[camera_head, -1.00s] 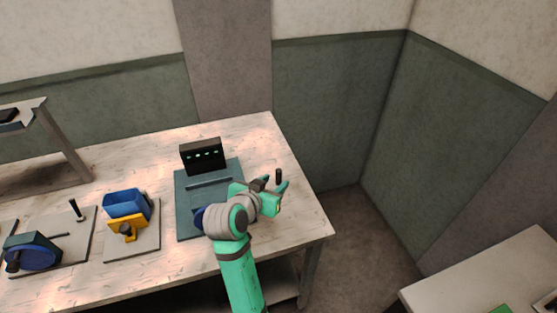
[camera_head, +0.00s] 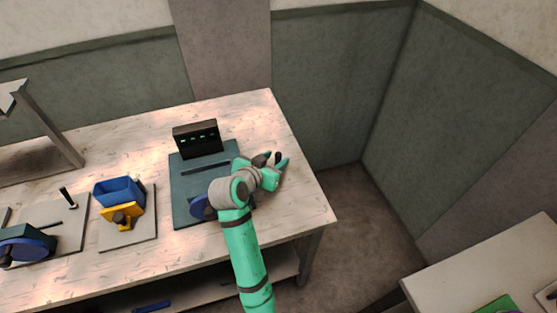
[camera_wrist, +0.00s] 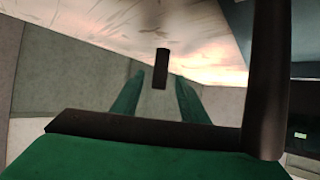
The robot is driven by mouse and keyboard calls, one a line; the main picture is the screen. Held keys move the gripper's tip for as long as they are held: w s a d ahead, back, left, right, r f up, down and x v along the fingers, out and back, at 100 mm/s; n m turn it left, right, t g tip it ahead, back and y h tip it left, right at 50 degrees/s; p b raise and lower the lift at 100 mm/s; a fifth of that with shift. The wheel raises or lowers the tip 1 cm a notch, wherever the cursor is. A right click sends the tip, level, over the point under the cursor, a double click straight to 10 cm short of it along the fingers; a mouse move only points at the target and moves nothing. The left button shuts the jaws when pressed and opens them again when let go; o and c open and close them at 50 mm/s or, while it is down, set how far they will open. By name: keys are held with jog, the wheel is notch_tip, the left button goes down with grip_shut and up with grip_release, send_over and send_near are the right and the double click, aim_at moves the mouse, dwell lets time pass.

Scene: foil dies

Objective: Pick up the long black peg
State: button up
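A black peg (camera_head: 278,158) stands upright near the right edge of the workbench, at the tips of my gripper (camera_head: 276,163). In the wrist view the black peg (camera_wrist: 162,66) shows between and just beyond the two green fingertips (camera_wrist: 160,80). A gap shows on each side of it, so my gripper looks open and not closed on it. The peg's lower end is hidden in the head view. Another dark upright peg (camera_head: 68,197) stands on a grey plate at the left.
Left of my gripper is a dark teal plate (camera_head: 182,185) with a black box with green lights (camera_head: 197,138). A blue bin (camera_head: 119,190) with a yellow part (camera_head: 123,215) sits further left. The bench (camera_head: 300,195) is clear around the gripper's right side. Another table (camera_head: 480,270) stands lower right.

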jog(key=x, duration=0.6)
jog(key=shift+w+d+f, duration=0.1)
jog(key=shift+w+d, duration=0.05)
jog(key=shift+w, duration=0.05)
grip_shut()
